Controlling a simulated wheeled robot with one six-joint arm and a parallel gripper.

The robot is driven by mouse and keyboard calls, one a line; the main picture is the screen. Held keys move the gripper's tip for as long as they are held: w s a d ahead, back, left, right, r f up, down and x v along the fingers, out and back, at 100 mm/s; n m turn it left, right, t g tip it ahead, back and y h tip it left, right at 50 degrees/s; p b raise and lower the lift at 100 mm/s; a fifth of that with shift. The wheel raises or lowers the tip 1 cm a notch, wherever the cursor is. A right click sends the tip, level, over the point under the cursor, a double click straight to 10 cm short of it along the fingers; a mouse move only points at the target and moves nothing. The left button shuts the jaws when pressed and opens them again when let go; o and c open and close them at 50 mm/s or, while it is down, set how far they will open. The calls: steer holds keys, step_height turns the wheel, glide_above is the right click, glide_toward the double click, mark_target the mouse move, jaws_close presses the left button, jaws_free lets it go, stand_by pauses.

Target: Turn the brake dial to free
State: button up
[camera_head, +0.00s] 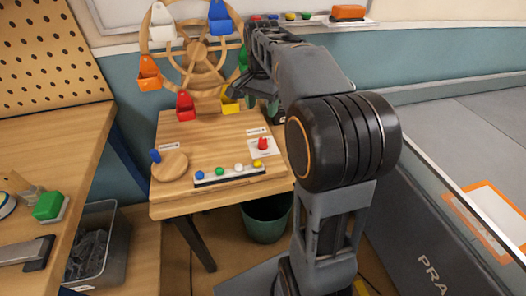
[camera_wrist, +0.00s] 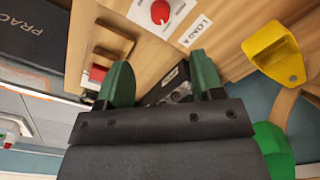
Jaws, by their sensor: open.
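A small red knob (camera_head: 263,143) stands on a white plate at the right of the low wooden table and looks like the brake dial. It also shows at the top of the wrist view as a red dial (camera_wrist: 160,12), with small marks on its plate; its setting is too small to tell. A label beside it (camera_wrist: 196,31) seems to begin with "LOAD". My gripper (camera_wrist: 158,68) has two green fingers, spread apart with nothing held between them. In the head view it is partly hidden by my arm, beyond the knob near the table's back right.
A wooden wheel (camera_head: 198,62) with coloured buckets stands behind the table. A yellow bucket (camera_wrist: 278,52) is close to my gripper. A round wooden disc (camera_head: 170,166) with a blue handle and a strip of coloured buttons (camera_head: 230,174) occupy the tabletop. A bin (camera_head: 266,222) stands below.

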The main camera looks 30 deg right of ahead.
mark_target(263, 140)
steer(key=f+b, duration=0.2)
steer(key=f, duration=0.5)
steer(key=f+b, duration=0.1)
steer(key=f, duration=0.6)
steer(key=shift+w+d+b, duration=0.15)
steer(key=shift+d+b, duration=0.05)
steer(key=shift+b, duration=0.2)
steer(key=c, duration=0.9)
